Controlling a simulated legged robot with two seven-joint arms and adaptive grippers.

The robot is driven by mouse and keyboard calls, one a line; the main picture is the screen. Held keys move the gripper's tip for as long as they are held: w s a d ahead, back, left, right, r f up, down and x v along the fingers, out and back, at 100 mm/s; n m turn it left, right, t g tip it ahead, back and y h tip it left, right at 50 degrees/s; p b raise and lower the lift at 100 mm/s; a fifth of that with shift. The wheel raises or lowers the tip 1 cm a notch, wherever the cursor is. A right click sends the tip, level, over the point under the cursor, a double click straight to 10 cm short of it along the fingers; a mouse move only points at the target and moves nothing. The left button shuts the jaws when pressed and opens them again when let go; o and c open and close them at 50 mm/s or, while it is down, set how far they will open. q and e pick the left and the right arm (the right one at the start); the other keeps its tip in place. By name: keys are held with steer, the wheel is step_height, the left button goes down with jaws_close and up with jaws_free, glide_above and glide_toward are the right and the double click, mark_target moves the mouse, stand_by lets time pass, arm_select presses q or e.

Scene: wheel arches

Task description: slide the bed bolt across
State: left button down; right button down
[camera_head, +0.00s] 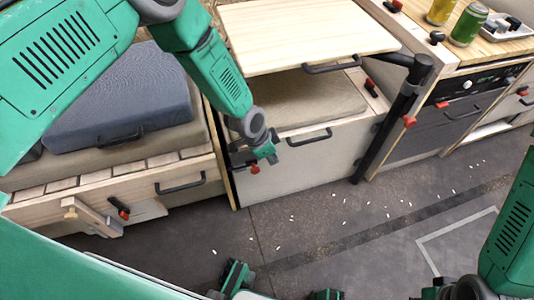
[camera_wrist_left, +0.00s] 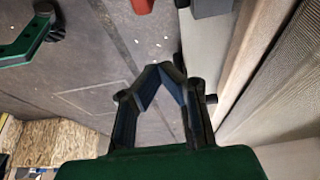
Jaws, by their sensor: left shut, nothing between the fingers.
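A small red knob (camera_head: 254,169) sits at the left front corner of the middle bench box, the closest bolt-like part to my left gripper. A wooden slide (camera_head: 92,214) with a red-tipped black handle (camera_head: 121,209) is on the front of the left bench; I cannot tell which of these is the bed bolt. My left gripper (camera_head: 268,152) is just above and right of the knob, apart from it. In the wrist view my left gripper (camera_wrist_left: 160,70) has its fingertips together, empty. My right gripper is at the bottom edge, mostly cut off.
A wooden board (camera_head: 300,40) stands out above the middle box, with a black post (camera_head: 392,120) at its right. A grey cushion (camera_head: 120,97) lies on the left bench. Cans (camera_head: 467,26) stand on the counter. The floor (camera_head: 330,215) in front is open, with scattered white bits.

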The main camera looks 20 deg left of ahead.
arm_select(q)
steer(key=s+a+f, duration=0.1)
steer(key=a+f+b, duration=0.1)
steer(key=shift+s+a+f, duration=0.3)
steer(key=shift+s+a, duration=0.05)
steer(key=shift+s, duration=0.05)
steer(key=s+a+p, duration=0.1)
steer(key=a, duration=0.1)
steer(key=s+a+p, duration=0.1)
steer(key=s+a, duration=0.1)
steer(key=shift+a, duration=0.1)
stand_by(0.3)
